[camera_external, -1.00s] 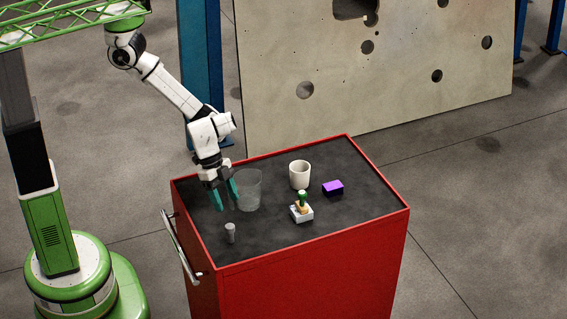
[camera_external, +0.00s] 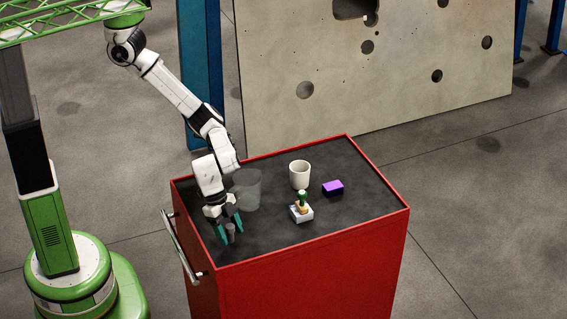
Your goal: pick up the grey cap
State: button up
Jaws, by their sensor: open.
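The grey cap (camera_external: 230,230) is a small grey upright piece near the front left corner of the black cart top. My gripper (camera_external: 230,231) points down over it with its teal fingers open. In the picture one finger shows on each side of the cap, and the gripper covers part of it. I cannot tell whether the fingers touch it.
A clear glass (camera_external: 248,203) stands close behind my gripper, partly hidden by my arm. A white cup (camera_external: 300,171), a purple block (camera_external: 333,187) and a small white-based piece with a green top (camera_external: 301,212) stand farther right. The red cart (camera_external: 320,275) has a raised rim.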

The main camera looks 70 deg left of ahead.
jog(key=shift+w+d+f, duration=0.1)
jog(key=shift+d+f, duration=0.05)
jog(key=shift+f, duration=0.35)
jog(key=c, duration=1)
